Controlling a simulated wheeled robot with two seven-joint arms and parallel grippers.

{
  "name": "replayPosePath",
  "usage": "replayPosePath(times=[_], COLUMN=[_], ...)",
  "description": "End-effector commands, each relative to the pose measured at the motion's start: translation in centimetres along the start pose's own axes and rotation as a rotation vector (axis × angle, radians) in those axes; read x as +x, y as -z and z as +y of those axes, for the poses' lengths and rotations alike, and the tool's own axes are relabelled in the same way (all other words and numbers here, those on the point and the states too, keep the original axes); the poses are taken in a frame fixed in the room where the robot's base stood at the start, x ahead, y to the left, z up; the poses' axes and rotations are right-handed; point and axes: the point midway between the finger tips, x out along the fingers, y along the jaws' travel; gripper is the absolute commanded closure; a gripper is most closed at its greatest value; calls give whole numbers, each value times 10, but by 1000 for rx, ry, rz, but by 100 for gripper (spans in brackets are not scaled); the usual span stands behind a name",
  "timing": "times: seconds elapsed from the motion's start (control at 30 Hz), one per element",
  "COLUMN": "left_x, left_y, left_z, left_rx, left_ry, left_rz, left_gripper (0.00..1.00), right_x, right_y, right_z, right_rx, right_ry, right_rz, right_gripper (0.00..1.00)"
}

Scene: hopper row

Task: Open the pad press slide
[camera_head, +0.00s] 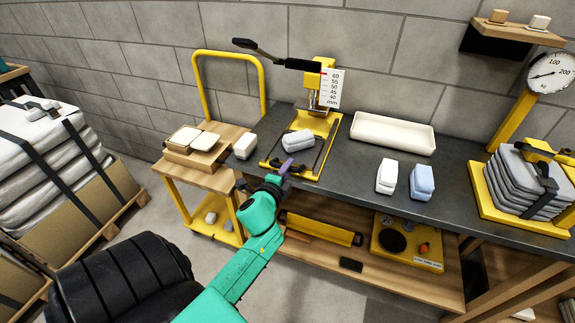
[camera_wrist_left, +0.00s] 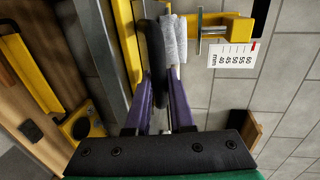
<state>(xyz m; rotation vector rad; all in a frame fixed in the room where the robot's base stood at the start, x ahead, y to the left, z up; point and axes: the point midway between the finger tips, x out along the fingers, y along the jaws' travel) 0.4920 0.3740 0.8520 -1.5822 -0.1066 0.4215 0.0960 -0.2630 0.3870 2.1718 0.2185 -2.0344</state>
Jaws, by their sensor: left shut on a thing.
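The pad press has a yellow base frame (camera_head: 333,135), an upright column and a raised black lever (camera_head: 258,48). A grey pad (camera_head: 297,141) lies on its slide, in front of the column. The pad also shows in the left wrist view (camera_wrist_left: 173,40). My left gripper (camera_head: 286,167), with purple fingers, is at the front of the press near the bench edge. In the left wrist view its fingers are shut on the dark slide handle (camera_wrist_left: 154,55). The gripper partly hides the handle in the head view. My right gripper is not in view.
A cream tray (camera_head: 415,148), a white block (camera_head: 386,176) and a blue block (camera_head: 422,182) are right of the press. Another white block (camera_head: 245,146) is left of it. A yellow-framed cart (camera_head: 200,190) stands left, and a scale with stacked pads stands far right.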

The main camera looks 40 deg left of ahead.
Motion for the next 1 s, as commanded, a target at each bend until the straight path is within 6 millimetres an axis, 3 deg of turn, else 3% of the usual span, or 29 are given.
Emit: replayPosePath(times=[0.23,0.27,0.3,0.33,0.77,0.87,1.0], left_x=[0,0,0,0,-9,-26,-63], left_y=[0,0,0,0,0,0,-1], left_z=[0,0,0,0,0,1,2], left_rx=[1,1,1,1,1,0,0], left_ry=[1,1,1,1,1,-1,-3], left_rz=[1,1,1,1,1,0,-1], left_gripper=[100,71,56,49,49,49,49], right_x=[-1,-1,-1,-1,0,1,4], right_y=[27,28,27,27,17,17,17], right_z=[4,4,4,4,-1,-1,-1], right_rx=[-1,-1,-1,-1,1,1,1], right_ry=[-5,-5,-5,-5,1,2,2], right_rz=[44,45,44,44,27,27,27], right_gripper=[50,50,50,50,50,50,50])
